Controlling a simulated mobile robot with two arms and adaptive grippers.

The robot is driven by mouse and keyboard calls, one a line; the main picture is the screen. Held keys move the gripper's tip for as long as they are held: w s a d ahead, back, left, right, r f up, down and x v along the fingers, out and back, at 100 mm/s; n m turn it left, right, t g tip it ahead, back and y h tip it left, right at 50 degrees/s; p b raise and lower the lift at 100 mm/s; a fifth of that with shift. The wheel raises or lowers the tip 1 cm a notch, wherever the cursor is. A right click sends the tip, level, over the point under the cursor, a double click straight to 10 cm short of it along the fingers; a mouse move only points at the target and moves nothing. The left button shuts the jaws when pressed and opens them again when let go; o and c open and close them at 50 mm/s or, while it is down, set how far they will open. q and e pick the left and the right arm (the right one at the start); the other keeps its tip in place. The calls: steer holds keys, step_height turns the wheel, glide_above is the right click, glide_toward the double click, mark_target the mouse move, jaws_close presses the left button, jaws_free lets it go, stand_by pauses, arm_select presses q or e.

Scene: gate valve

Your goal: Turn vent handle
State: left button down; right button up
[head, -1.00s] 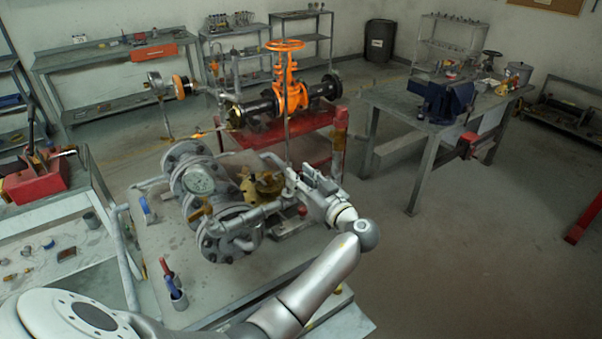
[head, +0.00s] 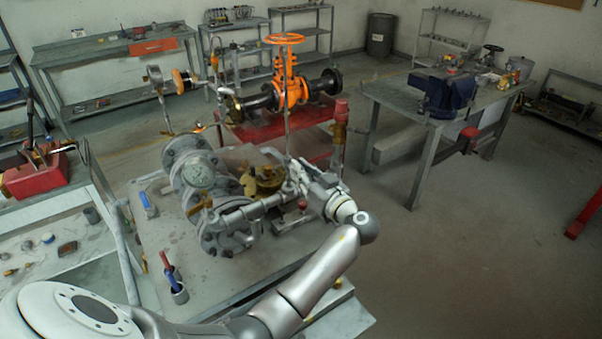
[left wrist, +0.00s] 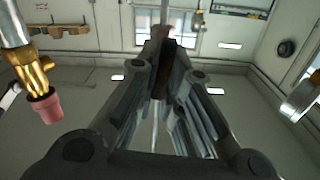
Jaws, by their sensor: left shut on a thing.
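In the left wrist view my left gripper's fingers (left wrist: 165,50) converge around a narrow part, with the grey rod (left wrist: 164,12) rising beyond. The exact contact is hidden by the fingers. My right gripper is not in view.
An orange handwheel valve (head: 290,75) on a red stand (head: 265,135) is behind the assembly. In the left wrist view a brass fitting with a reddish cap (left wrist: 45,105) is near at left.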

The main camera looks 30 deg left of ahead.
arm_select(q)
steer(key=m+b, duration=0.2)
steer(key=m, duration=0.1)
steer(key=shift+w+d+f+m, duration=0.1)
steer(key=shift+w+f+m, duration=0.1)
steer(key=shift+m, duration=0.1)
steer(key=m+b, duration=0.1)
steer(key=m, duration=0.2)
steer(key=shift+w+m, duration=0.1)
steer(key=shift+m, duration=0.3)
steer(key=shift+w+d+f+m+p, duration=0.1)
steer(key=shift+m+p, duration=0.15)
steer(key=shift+m, duration=1.2)
steer(key=shift+s+a+f+m+p, duration=0.1)
steer(key=shift+m+p, duration=0.15)
steer(key=shift+m, duration=1.25)
steer(key=shift+w+d+f+m+p, duration=0.1)
steer(key=shift+m+p, duration=0.15)
steer(key=shift+m, duration=1.2)
steer(key=c, duration=1.5)
jaws_free()
steer(key=shift+c, duration=0.2)
